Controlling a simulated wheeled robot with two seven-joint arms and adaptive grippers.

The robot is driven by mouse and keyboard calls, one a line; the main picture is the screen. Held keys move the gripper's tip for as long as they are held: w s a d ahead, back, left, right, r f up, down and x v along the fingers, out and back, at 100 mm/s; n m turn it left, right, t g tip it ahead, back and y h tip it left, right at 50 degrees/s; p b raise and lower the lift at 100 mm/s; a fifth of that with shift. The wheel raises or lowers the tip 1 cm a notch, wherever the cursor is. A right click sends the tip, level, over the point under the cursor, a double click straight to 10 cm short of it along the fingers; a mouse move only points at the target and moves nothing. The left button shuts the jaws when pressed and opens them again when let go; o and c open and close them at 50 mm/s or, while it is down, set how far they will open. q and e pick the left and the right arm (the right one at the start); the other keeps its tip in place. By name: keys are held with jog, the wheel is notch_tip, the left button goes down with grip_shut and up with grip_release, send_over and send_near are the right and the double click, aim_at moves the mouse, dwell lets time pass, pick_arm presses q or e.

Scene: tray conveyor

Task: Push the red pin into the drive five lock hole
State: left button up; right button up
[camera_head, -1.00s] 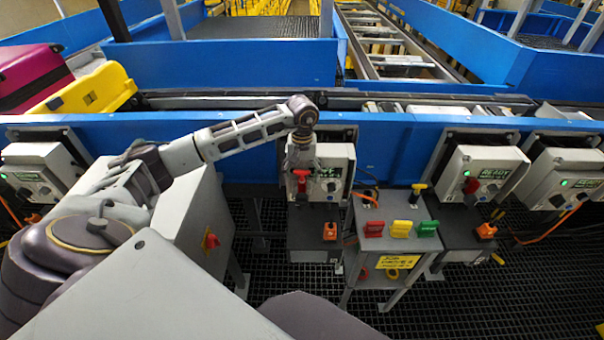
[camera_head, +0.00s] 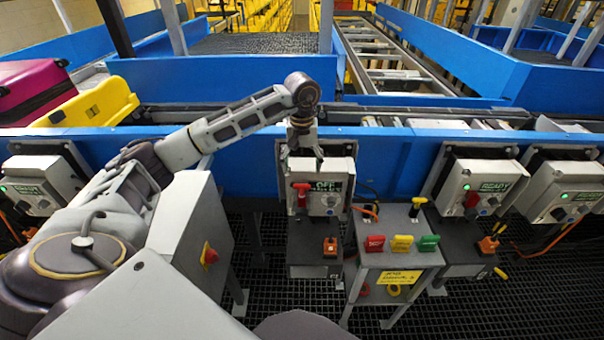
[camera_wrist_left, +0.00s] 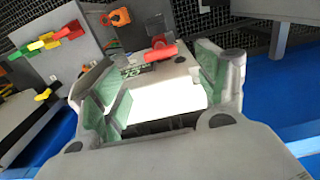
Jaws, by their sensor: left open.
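A red T-shaped piece (camera_head: 300,189), which looks like the red pin, is on the left of the front face of a white drive box (camera_head: 341,169) with a green OFF display. It also shows in the left wrist view (camera_wrist_left: 161,53). No open hole shows there, and I cannot tell how deep it sits. My left gripper (camera_head: 304,153) is above the box's top, fingers downward, apart from the red piece. In the left wrist view its fingers (camera_wrist_left: 155,90) are spread with the white box between them in the picture. My right gripper is out of view.
A grey stand (camera_head: 392,262) holds red (camera_head: 375,244), yellow (camera_head: 402,243) and green (camera_head: 428,242) blocks. An orange padlock-like piece (camera_head: 330,246) is below the box. A READY box (camera_head: 487,184) stands right. The blue conveyor rail (camera_head: 375,158) runs behind.

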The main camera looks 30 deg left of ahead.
pick_arm(q)
jog(key=shift+r, duration=0.95)
jog(key=shift+s, duration=0.1)
dwell(0.4)
